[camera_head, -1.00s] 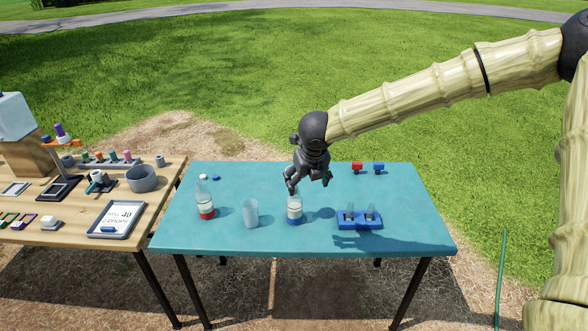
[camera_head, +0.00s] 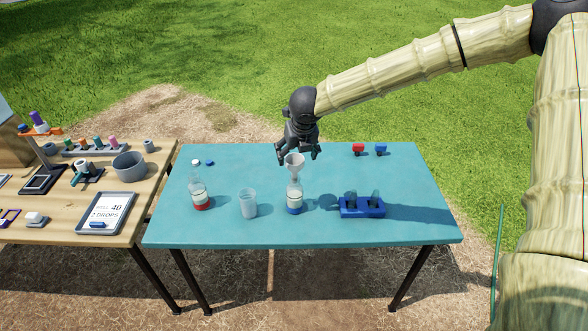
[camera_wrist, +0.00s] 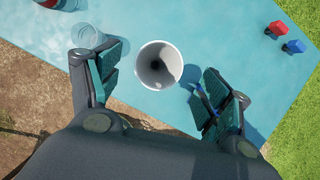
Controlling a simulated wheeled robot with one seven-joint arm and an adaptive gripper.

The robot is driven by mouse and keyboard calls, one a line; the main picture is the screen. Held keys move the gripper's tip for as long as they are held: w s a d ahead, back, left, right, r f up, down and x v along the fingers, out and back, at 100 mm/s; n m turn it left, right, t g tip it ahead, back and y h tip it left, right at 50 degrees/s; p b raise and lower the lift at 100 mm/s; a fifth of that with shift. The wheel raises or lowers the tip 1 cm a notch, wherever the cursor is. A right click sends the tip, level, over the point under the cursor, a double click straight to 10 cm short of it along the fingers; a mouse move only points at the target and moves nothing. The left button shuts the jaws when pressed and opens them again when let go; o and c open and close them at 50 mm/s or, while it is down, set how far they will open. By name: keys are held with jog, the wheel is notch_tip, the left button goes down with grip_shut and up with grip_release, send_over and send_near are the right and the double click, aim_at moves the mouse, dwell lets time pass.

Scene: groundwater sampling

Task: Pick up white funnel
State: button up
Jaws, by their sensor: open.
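The white funnel (camera_head: 294,162) sits upright in the mouth of a clear bottle with a blue band (camera_head: 294,198) on the teal table. In the wrist view the funnel (camera_wrist: 159,66) shows from above as a round white mouth with a dark hole. My gripper (camera_head: 297,156) is open, just above and behind the funnel in the head view. In the wrist view my two fingers (camera_wrist: 154,90) stand apart to the left and right of the funnel, and neither visibly touches it. The bottle below the funnel is hidden in the wrist view.
On the teal table (camera_head: 260,232) are a red-banded bottle (camera_head: 200,190), a clear cup (camera_head: 248,203), a blue rack (camera_head: 362,208), and small red (camera_head: 358,149) and blue (camera_head: 381,149) pieces. A wooden table (camera_head: 60,226) with a grey bowl (camera_head: 129,166) stands at left.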

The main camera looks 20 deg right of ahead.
aim_at(295, 158)
jog(key=shift+p+x, duration=1.15)
jog(key=shift+x, duration=1.5)
jog(key=shift+w, duration=0.15)
jog(key=c, duration=1)
